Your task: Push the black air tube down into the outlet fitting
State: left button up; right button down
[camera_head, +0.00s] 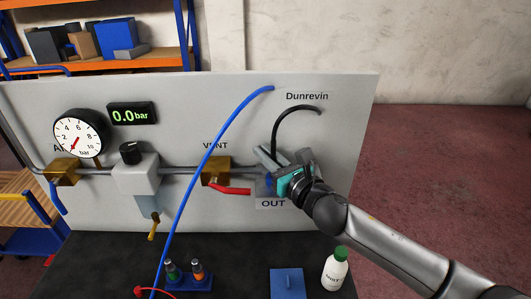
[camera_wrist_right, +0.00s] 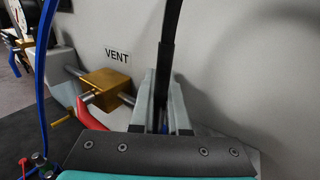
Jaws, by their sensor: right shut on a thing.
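The black air tube (camera_head: 285,117) comes out of the panel at the upper right and arcs down to my right gripper (camera_head: 267,157). In the right wrist view the tube (camera_wrist_right: 170,35) runs down between the two grey fingers of the right gripper (camera_wrist_right: 162,95), which are shut on it. The tube's lower end is hidden by the fingers. The outlet area is above the OUT label (camera_head: 273,203), mostly behind my gripper. A little blue shows there, but I cannot tell whether the tube is in the fitting. My left gripper is not in view.
A blue tube (camera_head: 205,155) arcs in front of the panel, left of my gripper. A brass vent valve (camera_head: 215,170) with a red lever (camera_head: 232,190) is close on the left.

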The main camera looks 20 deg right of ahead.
jog(key=shift+f+b, duration=0.45)
jog(key=shift+f, duration=0.15)
jog(key=c, duration=0.8)
grip_release()
jog(key=shift+c, duration=0.2)
jog(key=shift+s, duration=0.1)
jog(key=b+v, duration=0.2)
jog(key=v, duration=1.3)
jog(key=shift+b, duration=0.35)
jog(key=shift+d+r, duration=0.1)
jog(key=shift+d, duration=0.05)
